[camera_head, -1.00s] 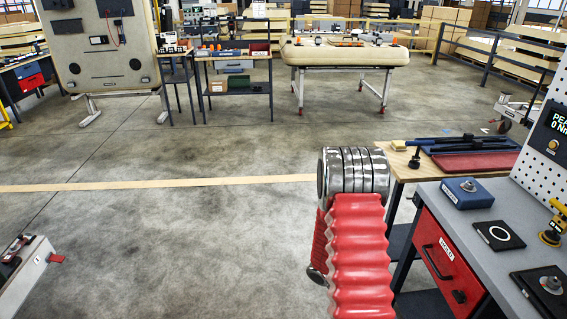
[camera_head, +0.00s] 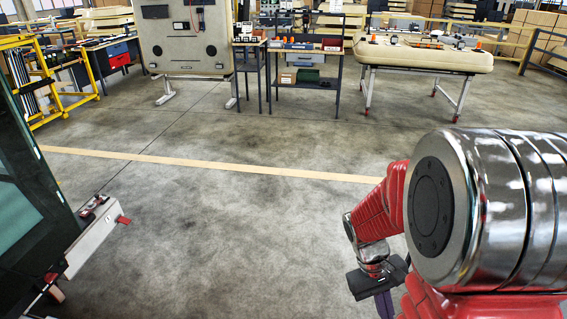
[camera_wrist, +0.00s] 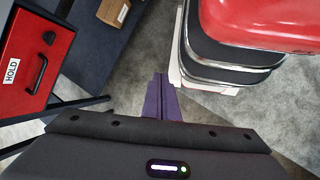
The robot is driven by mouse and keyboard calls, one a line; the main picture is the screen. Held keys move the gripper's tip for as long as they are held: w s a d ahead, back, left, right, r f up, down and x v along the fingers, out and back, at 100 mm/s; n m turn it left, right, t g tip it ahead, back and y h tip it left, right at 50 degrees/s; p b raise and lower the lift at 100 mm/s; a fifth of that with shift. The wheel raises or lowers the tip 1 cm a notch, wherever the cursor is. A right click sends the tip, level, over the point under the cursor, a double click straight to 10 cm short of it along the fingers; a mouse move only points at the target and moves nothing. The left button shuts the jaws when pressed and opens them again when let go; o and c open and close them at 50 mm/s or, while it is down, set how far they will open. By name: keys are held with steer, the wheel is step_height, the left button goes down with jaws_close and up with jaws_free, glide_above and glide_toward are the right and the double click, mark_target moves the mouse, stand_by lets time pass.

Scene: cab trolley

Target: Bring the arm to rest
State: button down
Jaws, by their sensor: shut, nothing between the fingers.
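My arm is folded at the lower right of the head view, with its large red and metal joint close to the camera. My gripper (camera_head: 384,304) hangs below the wrist, its purple fingers pointing down and partly cut off by the frame's bottom edge. In the wrist view, the purple fingers (camera_wrist: 161,97) lie together, shut and empty, above the floor. Nothing is seen touching them.
In the wrist view, a red drawer (camera_wrist: 33,55) labelled HOLD is at the left, near a small box (camera_wrist: 113,11). In the head view, a dark glazed panel (camera_head: 28,185) stands at left, a padded table (camera_head: 425,54) at back. The middle floor is clear.

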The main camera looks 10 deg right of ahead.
steer(key=w+a+r+t+y, duration=0.1)
steer(key=a+r+t+y, duration=0.1)
steer(key=a+r+t, duration=0.8)
steer(key=a+r, duration=0.7)
steer(key=r, duration=0.3)
steer(key=shift+w+y, duration=0.2)
steer(key=shift+y, duration=0.1)
